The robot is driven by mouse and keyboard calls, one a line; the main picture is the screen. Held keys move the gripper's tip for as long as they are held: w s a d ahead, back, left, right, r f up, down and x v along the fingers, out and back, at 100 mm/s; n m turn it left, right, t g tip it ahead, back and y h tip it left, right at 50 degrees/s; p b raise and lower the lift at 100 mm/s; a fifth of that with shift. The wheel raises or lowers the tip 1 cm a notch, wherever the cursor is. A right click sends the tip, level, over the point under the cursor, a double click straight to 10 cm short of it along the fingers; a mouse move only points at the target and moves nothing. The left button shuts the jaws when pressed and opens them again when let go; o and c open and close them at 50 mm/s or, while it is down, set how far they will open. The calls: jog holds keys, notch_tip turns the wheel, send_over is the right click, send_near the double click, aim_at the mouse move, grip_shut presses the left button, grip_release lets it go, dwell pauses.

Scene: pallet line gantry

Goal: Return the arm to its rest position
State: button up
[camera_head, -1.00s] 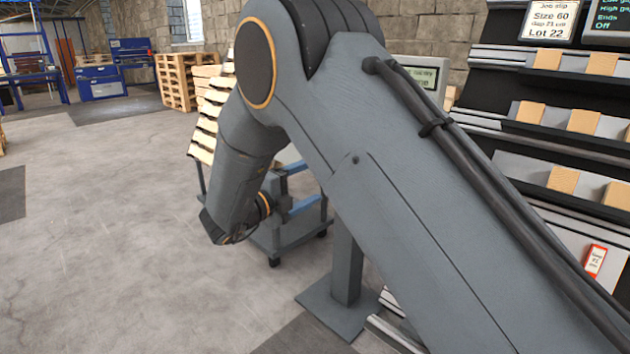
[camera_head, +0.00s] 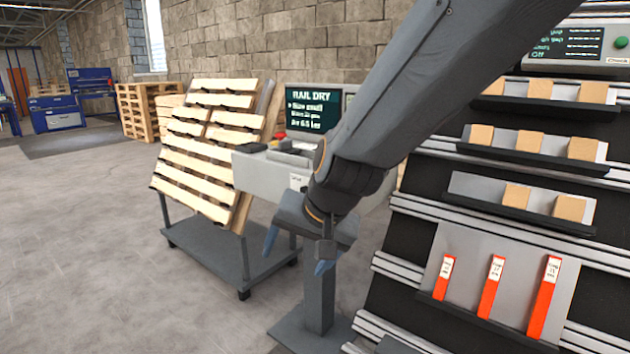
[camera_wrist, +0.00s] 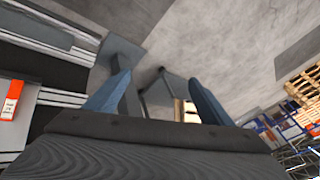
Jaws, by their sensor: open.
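My gripper (camera_head: 297,253) hangs at the end of my arm in the middle of the head view, pointing down. Its two blue fingers are spread apart with nothing between them. The wrist view also shows the open fingers (camera_wrist: 158,100), with grey floor and a grey post beyond them. My arm reaches in from the upper right of the head view and bends down at the wrist. The gripper is in front of a grey pedestal box (camera_head: 268,172) and left of the sloped rack (camera_head: 420,235), and appears to touch neither.
A cart (camera_head: 205,245) carries leaning slatted pallets (camera_head: 205,150) at left. The rack holds wooden blocks (camera_head: 530,140) on ledges and three orange-red labelled pieces (camera_head: 490,287) low down. A dark sign (camera_head: 310,108) reads "RAIL DRY". The floor at left (camera_head: 90,250) is clear.

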jog(key=s+d+f+n+g+h, duration=0.1)
jog(key=s+d+n+g+h, duration=0.15)
jog(key=s+d, duration=0.55)
jog(key=s+d+f+n+g+h, duration=0.1)
jog(key=s+d+n+g, duration=0.15)
jog(key=s+d, duration=0.6)
jog(key=s+d+r+m+p, duration=0.1)
jog(key=d+r+m+p, duration=0.2)
jog(key=p, duration=1.6)
jog(key=d+r, duration=0.3)
jog(key=r, duration=0.4)
jog(key=shift+s+d, duration=0.15)
jog(key=shift+s, duration=0.25)
